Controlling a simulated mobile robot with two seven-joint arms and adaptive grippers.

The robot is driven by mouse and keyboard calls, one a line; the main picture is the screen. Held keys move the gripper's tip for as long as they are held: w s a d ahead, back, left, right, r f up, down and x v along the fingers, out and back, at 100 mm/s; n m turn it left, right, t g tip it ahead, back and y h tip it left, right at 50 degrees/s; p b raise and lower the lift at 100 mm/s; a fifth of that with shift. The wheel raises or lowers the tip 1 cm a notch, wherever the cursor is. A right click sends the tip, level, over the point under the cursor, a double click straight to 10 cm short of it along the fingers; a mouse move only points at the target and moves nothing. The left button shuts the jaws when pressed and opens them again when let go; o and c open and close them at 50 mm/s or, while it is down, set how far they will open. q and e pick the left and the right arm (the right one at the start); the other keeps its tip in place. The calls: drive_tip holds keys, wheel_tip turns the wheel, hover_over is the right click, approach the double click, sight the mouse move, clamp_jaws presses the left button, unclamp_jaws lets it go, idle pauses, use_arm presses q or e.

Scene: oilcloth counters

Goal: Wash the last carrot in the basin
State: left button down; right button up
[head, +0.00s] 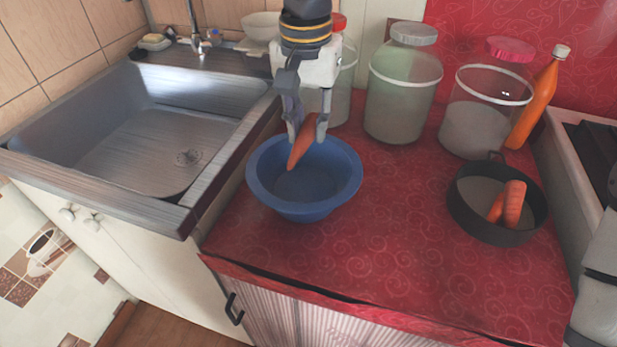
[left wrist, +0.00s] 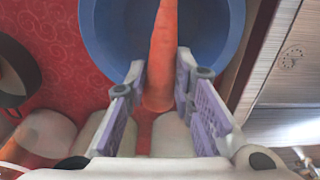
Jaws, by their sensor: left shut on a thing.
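My left gripper (head: 307,132) points down over the blue basin (head: 262,190) and is shut on an orange carrot (head: 301,148). The carrot hangs tilted, its tapered end down inside the basin's rim. In the left wrist view the carrot (left wrist: 163,45) lies between the fingers (left wrist: 160,78), with the basin (left wrist: 100,40) behind it. I cannot tell whether the carrot touches the basin. Two more carrots (head: 513,203) lie in a dark pan (head: 480,226) on the right. My right gripper is not in view.
A steel sink (head: 130,150) is to the left of the red counter (head: 390,240). Glass jars (head: 402,95) and an orange bottle (head: 537,105) stand along the back. A stove (head: 580,150) is at the right edge. The counter between basin and pan is clear.

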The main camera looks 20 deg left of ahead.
sight(309, 126)
use_arm(q)
drive_tip(key=shift+r, duration=2.05)
drive_tip(key=shift+f, duration=0.1)
